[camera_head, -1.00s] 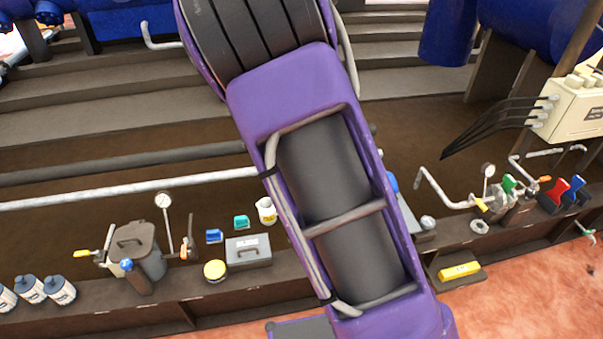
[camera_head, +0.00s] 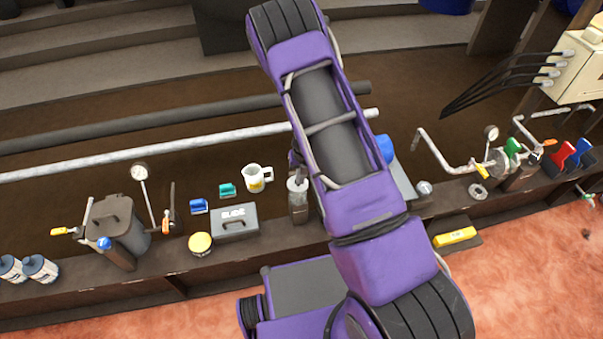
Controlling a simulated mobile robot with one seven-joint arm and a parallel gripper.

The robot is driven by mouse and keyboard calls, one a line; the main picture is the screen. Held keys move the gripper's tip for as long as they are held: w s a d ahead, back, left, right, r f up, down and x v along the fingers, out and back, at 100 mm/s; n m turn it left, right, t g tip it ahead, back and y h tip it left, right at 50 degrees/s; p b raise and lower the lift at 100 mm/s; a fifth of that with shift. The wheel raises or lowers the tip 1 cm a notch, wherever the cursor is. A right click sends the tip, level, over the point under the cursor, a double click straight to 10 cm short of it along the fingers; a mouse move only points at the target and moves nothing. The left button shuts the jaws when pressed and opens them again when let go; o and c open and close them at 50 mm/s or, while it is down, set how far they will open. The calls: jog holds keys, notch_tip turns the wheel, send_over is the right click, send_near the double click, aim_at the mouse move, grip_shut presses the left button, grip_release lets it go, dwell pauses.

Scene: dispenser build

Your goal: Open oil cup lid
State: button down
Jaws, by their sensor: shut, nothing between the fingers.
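I cannot tell for sure which vessel is the oil cup. A small clear cup with a pale top (camera_head: 297,185) stands on a dark post just left of my purple arm. Its top is partly hidden by a small dark part above it, and I cannot tell whether a lid is open. A dark grey canister (camera_head: 128,238) at the left has a closed lid (camera_head: 110,215) with a handle. My purple arm crosses the middle of the view, and I cannot make out my gripper, which seems hidden behind the arm.
A white mug (camera_head: 257,178), a grey toolbox (camera_head: 234,222), a yellow-lidded jar (camera_head: 200,244) and blue and teal clips stand on the bench left of my arm. A yellow block (camera_head: 455,237), pipes and a gauge (camera_head: 491,133) are at the right.

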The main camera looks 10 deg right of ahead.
aim_at(298, 190)
jog(key=shift+w+a+f+b, duration=0.1)
jog(key=shift+w+f+b, duration=0.1)
jog(key=shift+f, duration=1)
jog(key=shift+w+a+f+b, duration=0.1)
jog(key=shift+w+f+b, duration=0.05)
jog(key=shift+f, duration=1)
jog(key=shift+d+r, duration=0.15)
jog(key=shift+d, duration=0.05)
jog(key=shift+a, duration=0.15)
